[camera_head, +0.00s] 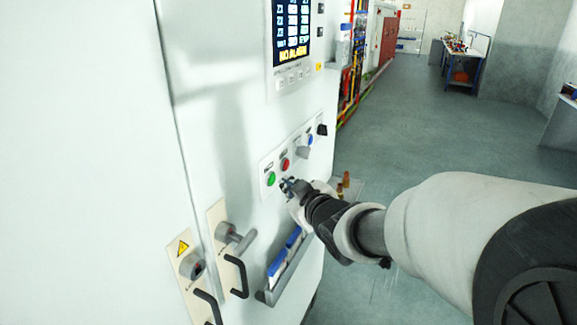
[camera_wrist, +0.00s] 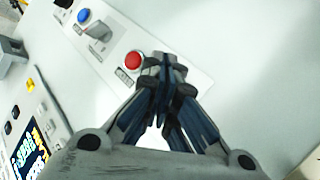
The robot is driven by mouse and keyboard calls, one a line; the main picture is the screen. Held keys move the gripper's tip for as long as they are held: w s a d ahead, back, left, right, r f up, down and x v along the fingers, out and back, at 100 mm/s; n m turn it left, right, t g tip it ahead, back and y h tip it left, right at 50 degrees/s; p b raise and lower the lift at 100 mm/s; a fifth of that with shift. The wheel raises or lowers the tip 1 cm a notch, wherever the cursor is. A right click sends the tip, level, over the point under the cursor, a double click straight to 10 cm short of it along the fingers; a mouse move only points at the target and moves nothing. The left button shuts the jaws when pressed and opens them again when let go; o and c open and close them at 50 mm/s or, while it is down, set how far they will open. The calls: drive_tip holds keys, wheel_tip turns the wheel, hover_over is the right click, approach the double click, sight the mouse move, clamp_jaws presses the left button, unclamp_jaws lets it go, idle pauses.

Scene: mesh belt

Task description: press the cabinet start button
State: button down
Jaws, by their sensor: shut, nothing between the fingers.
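The cabinet (camera_head: 110,110) fills the left of the head view. Its control strip carries a green button (camera_head: 271,178), a red button (camera_head: 285,163), a grey selector switch (camera_head: 302,152), a blue button (camera_head: 309,139) and a black knob (camera_head: 322,129). My gripper (camera_head: 288,184) is shut and empty, just below and right of the green button. In the wrist view my gripper (camera_wrist: 165,62) points at the strip beside the red button (camera_wrist: 134,62). The green button is hidden there, behind the fingers. I cannot tell whether the fingertips touch the panel.
A display (camera_head: 292,32) sits above the strip. Below are two rotary handles (camera_head: 236,240) with black pull handles, and a rack (camera_head: 283,268) holding blue-edged items close under my gripper. The grey floor (camera_head: 440,140) to the right is open, with a workbench (camera_head: 468,58) far back.

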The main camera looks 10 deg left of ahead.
drive_tip(key=shift+a, duration=0.1)
drive_tip(key=shift+w+a+b, duration=0.15)
drive_tip(key=shift+a+b, duration=0.15)
drive_tip(key=shift+w+a+b, duration=0.15)
drive_tip(key=shift+a+b, duration=0.2)
drive_tip(key=shift+a, duration=0.1)
idle(0.7)
drive_tip(key=shift+d, duration=0.1)
drive_tip(key=shift+s+d+p, duration=0.3)
drive_tip(key=shift+d+p, duration=0.05)
drive_tip(key=shift+d, duration=0.4)
drive_tip(key=shift+d, duration=0.1)
drive_tip(key=d, duration=0.1)
drive_tip(key=s+d+p, duration=0.1)
drive_tip(key=d, duration=0.1)
drive_tip(key=d+p, duration=0.1)
drive_tip(key=shift+s+d, duration=0.25)
drive_tip(key=shift+s, duration=0.1)
idle(0.4)
